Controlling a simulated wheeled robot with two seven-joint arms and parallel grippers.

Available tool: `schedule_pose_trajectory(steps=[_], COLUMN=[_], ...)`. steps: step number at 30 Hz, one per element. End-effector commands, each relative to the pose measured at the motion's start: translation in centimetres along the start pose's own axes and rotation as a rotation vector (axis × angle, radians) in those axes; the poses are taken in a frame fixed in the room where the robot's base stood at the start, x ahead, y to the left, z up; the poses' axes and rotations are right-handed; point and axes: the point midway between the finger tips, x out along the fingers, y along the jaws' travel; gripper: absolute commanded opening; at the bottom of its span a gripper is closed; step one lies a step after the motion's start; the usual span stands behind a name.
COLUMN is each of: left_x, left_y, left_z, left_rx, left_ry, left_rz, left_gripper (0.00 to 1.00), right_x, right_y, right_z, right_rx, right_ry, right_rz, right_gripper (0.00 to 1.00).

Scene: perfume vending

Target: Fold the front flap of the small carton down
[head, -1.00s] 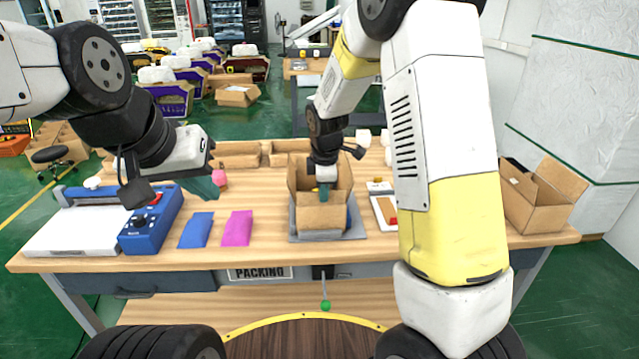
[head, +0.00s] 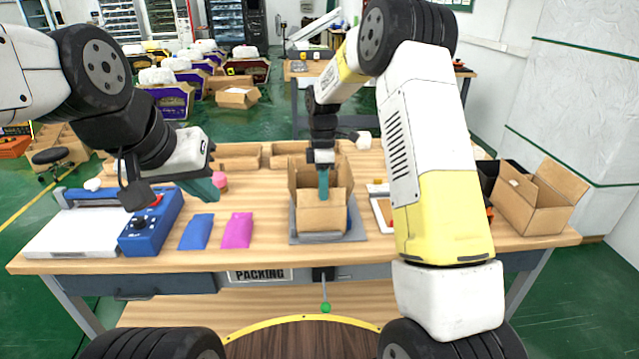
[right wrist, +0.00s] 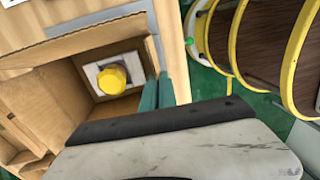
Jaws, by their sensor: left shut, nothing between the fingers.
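The small carton (head: 321,217) stands open on a grey mat at the middle of the table. Its top flaps stand up around the opening. My right gripper (head: 323,193) points down at the carton's front edge, its teal fingers overlapping the front flap in the head view. In the right wrist view, the fingers (right wrist: 157,93) are close together beside the edge of the carton (right wrist: 97,45); whether the flap is between them is unclear. A yellow-capped bottle (right wrist: 112,79) sits inside the carton. My left gripper (head: 205,188) is shut and empty above the table's left side.
A blue sealing machine (head: 152,225), a blue pouch (head: 196,231) and a magenta pouch (head: 237,230) lie to the left. A larger open carton (head: 535,205) stands at the right end. Bare wood lies in front of the pouches.

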Motion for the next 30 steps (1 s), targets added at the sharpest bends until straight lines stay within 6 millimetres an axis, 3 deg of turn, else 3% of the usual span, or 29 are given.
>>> schedule_pose_trajectory(steps=[12,29,30], left_x=[0.00,0.00,0.00], left_y=[0.00,0.00,0.00], left_z=[0.00,0.00,0.00], left_rx=[0.000,0.000,0.000], left_ry=[0.000,0.000,0.000], left_rz=[0.000,0.000,0.000], left_gripper=[0.00,0.00,0.00], right_x=[0.16,0.17,0.17], right_y=[1.20,1.30,1.30], right_z=[-0.05,-0.03,-0.03], right_rx=[0.000,0.000,0.000], right_ry=[0.000,0.000,0.000], right_rz=[-0.205,-0.236,-0.236], right_gripper=[0.00,0.00,0.10])
